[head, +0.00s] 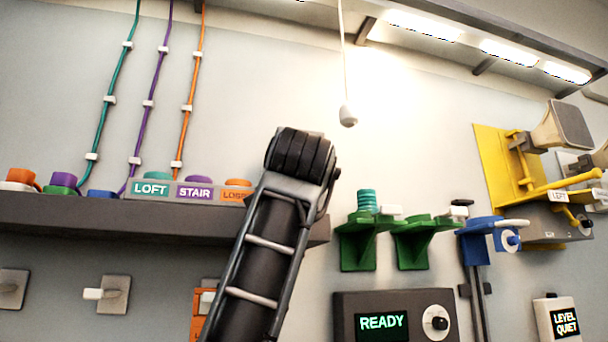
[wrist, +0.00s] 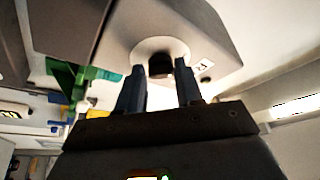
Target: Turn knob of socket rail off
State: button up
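In the wrist view a black knob (wrist: 160,65) sits on a pale round dial (wrist: 148,50) on a grey box (wrist: 185,25). My gripper (wrist: 160,92) is open there, one finger on each side of the knob; I cannot tell whether they touch it. In the head view a grey box with a READY display (head: 381,322) has a dark knob on a white dial (head: 438,322); it looks like the same kind of knob. No label names the socket rail. My gripper does not show in the head view, where my arm blocks the middle.
Green brackets (head: 357,242) and a blue bracket (head: 478,240) stick out above the READY box. A dark shelf (head: 120,219) carries LOFT and STAIR blocks at left. A cord pull (head: 348,116) hangs from above. A LEVEL QUIET box (head: 556,320) is at lower right.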

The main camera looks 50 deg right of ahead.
jog(key=o, duration=0.4)
jog(key=shift+c, duration=0.2)
jog(key=b+v, duration=0.2)
jog(key=v, duration=0.5)
jog(key=shift+s+a, duration=0.25)
jog(key=shift+a, duration=0.05)
jog(key=shift+f, duration=0.1)
